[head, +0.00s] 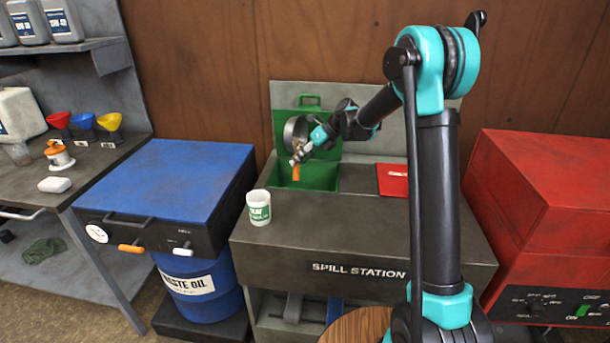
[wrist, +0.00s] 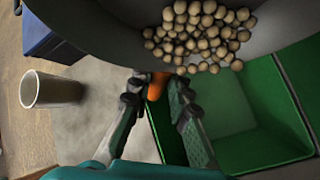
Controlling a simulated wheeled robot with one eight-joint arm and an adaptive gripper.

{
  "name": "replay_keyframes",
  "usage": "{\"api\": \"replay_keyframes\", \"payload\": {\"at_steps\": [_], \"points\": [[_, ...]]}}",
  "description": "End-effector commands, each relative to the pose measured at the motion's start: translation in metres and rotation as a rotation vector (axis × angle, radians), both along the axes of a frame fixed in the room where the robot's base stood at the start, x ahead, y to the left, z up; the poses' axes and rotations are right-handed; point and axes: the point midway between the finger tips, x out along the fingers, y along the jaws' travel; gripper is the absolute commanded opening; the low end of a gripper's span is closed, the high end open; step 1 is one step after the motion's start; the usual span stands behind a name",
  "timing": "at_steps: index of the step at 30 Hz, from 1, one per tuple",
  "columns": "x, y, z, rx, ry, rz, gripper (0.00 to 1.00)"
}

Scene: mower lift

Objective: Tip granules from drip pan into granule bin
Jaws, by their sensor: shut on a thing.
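The dark grey drip pan (head: 291,131) is above the granule bin in the head view, tilted with its round opening partly facing that camera. In the wrist view the pan (wrist: 120,22) fills the top and still holds many tan granules (wrist: 196,35), gathered near its lower side. My gripper (wrist: 158,86) is shut on the pan's orange handle; in the head view the handle (head: 296,172) points downward. The green granule bin (head: 327,178) stands open below, set in the station top. Its inside (wrist: 235,138) looks empty where visible. No falling granules can be made out.
A white cup (head: 259,207) stands on the spill station (head: 330,235), left of the bin. A red flat item (head: 392,180) lies right of the bin. The bin's green lid (head: 284,122) stands raised behind. A blue-topped unit (head: 180,175) and a red cabinet (head: 540,200) flank the station.

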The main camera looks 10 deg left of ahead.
Motion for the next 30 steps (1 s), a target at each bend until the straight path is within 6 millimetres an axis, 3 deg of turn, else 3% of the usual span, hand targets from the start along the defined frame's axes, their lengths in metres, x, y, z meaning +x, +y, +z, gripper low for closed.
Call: {"api": "replay_keyframes", "payload": {"at_steps": [19, 30], "points": [[0.005, 0.0, 0.0, 0.068, -0.021, 0.002, 0.0], [0.01, -0.002, -0.017, 0.107, -0.032, 0.002, 0.0]]}}
